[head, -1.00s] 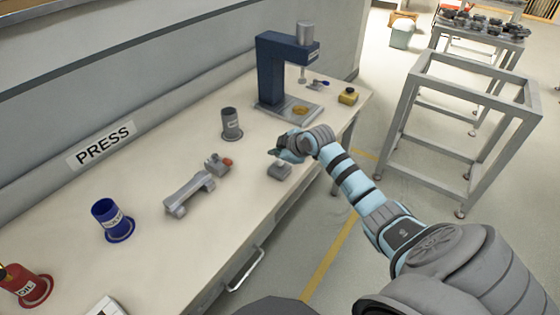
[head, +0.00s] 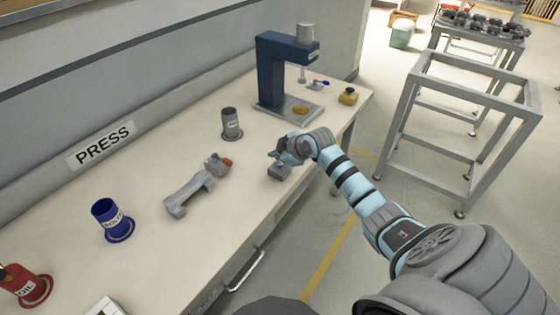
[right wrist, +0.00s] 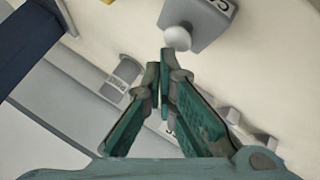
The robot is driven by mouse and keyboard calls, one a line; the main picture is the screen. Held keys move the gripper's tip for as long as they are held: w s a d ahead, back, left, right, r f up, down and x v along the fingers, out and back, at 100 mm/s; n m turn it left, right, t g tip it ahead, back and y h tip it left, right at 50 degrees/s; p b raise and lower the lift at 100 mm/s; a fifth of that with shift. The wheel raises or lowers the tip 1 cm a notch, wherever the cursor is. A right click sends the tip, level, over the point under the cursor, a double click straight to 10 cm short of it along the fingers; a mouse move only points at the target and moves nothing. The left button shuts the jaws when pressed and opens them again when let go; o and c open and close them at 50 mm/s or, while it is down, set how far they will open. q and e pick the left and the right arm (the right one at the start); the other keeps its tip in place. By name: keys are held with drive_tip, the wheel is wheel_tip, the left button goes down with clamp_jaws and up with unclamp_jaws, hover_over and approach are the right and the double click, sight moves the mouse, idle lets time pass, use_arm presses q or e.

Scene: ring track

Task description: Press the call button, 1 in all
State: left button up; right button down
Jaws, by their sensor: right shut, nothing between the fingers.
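The call button is a small grey box (head: 279,173) near the front edge of the bench, under my right gripper in the head view. In the right wrist view the grey box (right wrist: 205,22) carries a pale round button (right wrist: 178,38) and a partly cut-off label. My right gripper (head: 273,154) is shut and empty, just above the box. In the right wrist view its fingertips (right wrist: 165,62) are close to the pale button; I cannot tell whether they touch. My left gripper is not in view.
A metal frame stand (head: 455,130) stands right.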

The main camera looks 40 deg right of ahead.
sight(278, 163)
drive_tip(key=shift+f+b, duration=0.35)
drive_tip(key=shift+f, duration=0.25)
idle(0.7)
idle(0.3)
drive_tip(key=shift+r+p, duration=1.05)
drive_tip(key=shift+p, duration=0.1)
wheel_tip(278, 163, up, 5)
drive_tip(key=p, duration=0.5)
drive_tip(key=shift+r, duration=0.1)
